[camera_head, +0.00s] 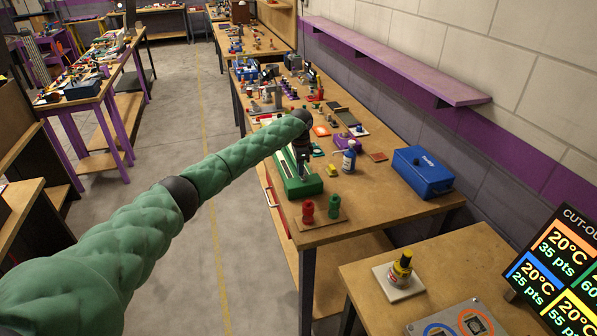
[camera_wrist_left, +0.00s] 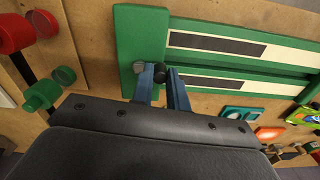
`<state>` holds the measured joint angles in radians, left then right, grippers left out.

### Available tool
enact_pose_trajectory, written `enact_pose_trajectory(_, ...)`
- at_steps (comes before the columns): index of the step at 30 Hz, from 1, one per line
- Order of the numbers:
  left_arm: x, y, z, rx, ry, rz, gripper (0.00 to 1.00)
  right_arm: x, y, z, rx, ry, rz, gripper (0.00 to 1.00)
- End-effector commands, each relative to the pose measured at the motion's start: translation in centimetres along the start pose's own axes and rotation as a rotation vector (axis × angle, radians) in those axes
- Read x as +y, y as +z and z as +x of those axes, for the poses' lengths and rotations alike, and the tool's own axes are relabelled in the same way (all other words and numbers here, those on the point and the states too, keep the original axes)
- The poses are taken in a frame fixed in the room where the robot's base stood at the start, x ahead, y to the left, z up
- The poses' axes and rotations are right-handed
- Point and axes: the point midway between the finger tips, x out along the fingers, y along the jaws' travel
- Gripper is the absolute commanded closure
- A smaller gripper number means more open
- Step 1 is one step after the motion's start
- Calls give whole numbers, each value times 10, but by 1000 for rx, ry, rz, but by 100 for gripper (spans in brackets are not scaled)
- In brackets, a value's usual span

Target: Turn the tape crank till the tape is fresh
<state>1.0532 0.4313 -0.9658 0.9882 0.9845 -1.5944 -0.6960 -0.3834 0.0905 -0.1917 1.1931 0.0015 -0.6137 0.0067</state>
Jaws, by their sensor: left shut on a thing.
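A green slot-track device (camera_head: 305,187) stands on the wooden workbench, partly hidden behind my left arm in the head view. In the left wrist view its green frame (camera_wrist_left: 139,40) holds two pale strips with dark bands (camera_wrist_left: 218,44). A small dark round knob (camera_wrist_left: 160,75), seemingly the crank's knob, is by the frame's lower edge. My left gripper (camera_wrist_left: 162,82) has its blue-grey fingers on both sides of this knob and is shut on it. The rest of the crank is hidden. My right gripper is in neither view.
Red spools (camera_head: 308,212) and green spools (camera_head: 334,206) stand on a board at the bench's near end. A white-blue bottle (camera_head: 349,158), a yellow block (camera_head: 332,171) and a blue toolbox (camera_head: 422,172) lie to the right. Small parts crowd the bench farther back.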

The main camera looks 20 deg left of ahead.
Motion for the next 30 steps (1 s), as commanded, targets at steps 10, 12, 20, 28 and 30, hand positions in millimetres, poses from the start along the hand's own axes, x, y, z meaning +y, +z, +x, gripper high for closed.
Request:
enact_pose_trajectory(10,-2,-10,1,1,-2,328,100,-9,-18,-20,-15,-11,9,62)
enact_pose_trajectory(12,-1,-12,1,1,-1,395,100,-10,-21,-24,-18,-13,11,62)
enact_pose_trajectory(20,0,-18,0,1,-3,643,100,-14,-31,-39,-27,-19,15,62)
enact_pose_trajectory(28,4,-24,0,0,-2,899,100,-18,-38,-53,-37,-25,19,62)
enact_pose_trajectory(30,5,-26,0,0,-2,963,100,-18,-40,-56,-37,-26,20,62)
